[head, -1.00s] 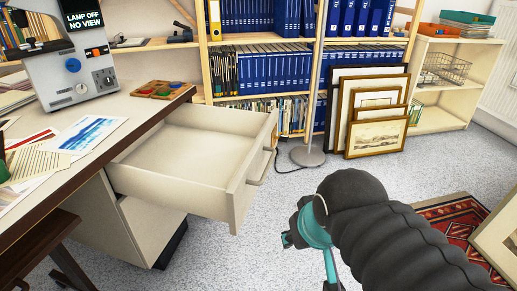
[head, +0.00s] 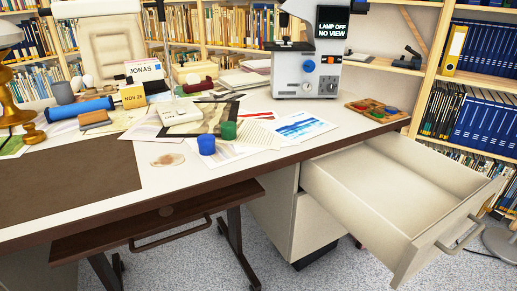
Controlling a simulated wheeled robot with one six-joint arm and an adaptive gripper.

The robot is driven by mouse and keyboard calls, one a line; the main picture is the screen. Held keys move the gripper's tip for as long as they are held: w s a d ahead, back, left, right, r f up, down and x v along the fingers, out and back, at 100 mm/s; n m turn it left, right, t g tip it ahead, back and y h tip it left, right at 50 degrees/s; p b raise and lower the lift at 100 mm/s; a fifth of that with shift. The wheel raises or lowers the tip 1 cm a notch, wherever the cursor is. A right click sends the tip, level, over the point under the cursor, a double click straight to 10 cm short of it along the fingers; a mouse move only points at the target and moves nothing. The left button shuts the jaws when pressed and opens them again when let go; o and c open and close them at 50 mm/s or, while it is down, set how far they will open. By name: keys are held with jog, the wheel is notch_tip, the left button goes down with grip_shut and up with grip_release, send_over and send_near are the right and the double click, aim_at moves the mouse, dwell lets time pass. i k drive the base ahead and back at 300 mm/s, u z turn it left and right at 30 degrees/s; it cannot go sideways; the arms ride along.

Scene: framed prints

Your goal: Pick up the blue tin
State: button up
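A small blue tin (head: 206,145) stands upright near the front edge of the white desk, at the middle of the head view. A green tin (head: 228,131) stands just behind it to the right, very close to it. A printed sheet lies around their bases. My gripper is not in the head view now, so its state does not show.
The desk (head: 220,181) also holds a microscope-like device (head: 307,75), a blue roll (head: 80,108), a paint box (head: 376,109) and papers. An open, empty drawer (head: 395,190) juts out at the right. A keyboard shelf (head: 160,220) sticks out below the desk front.

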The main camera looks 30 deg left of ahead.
aim_at(206, 142)
jog(key=u, duration=1.85)
jog(key=k, duration=0.5)
jog(key=u, duration=0.7)
jog(key=i, duration=0.25)
jog(key=z, duration=0.2)
